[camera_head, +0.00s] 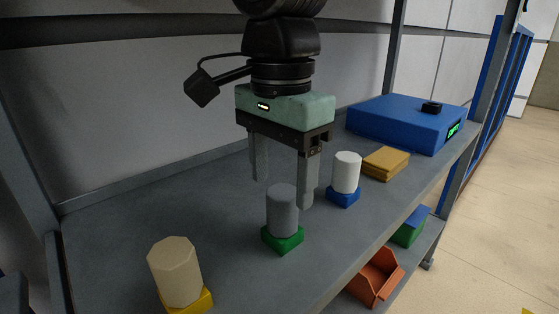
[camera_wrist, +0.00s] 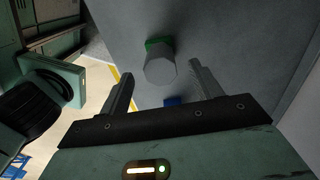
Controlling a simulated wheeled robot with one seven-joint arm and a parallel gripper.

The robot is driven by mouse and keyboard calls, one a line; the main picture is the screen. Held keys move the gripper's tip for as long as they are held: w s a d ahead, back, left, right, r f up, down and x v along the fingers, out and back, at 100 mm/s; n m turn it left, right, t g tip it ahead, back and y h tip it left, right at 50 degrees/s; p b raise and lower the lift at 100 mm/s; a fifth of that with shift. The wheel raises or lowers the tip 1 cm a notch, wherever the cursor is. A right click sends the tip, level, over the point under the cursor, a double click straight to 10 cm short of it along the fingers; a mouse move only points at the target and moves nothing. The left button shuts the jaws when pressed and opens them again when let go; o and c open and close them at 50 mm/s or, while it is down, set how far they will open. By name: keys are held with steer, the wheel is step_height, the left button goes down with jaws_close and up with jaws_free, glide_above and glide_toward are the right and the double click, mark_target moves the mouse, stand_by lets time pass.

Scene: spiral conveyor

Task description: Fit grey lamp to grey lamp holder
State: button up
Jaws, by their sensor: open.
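A grey lamp (camera_head: 282,211), a plain upright cylinder, stands on a green square base (camera_head: 284,241) on the grey shelf. My gripper (camera_head: 284,194) is open and empty, pointing down. In the head view its fingertips are around the height of the lamp's top, one up and left of it, the other to its right. In the wrist view the lamp (camera_wrist: 160,69) appears just ahead of the space between the fingers (camera_wrist: 161,70), with a bit of the green base (camera_wrist: 155,44) behind it. I see no contact. No separate grey lamp holder can be made out.
A white cylinder (camera_head: 347,172) on a blue base (camera_head: 344,197) stands right of the gripper. A beige cylinder (camera_head: 174,271) on a yellow base (camera_head: 201,301) is front left. Behind are a yellow-brown block (camera_head: 386,163) and a blue box (camera_head: 400,122). An orange bin (camera_head: 377,279) is below the shelf (camera_head: 120,215).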

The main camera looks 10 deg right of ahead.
mark_target(281, 193)
step_height(281, 193, down, 6)
steer(key=shift+r+b, duration=0.1)
steer(key=shift+b, duration=0.95)
steer(key=c, duration=1.2)
steer(key=shift+o, duration=0.2)
steer(key=shift+r, duration=0.15)
steer(key=shift+r+p, duration=1.65)
steer(key=shift+p, duration=0.45)
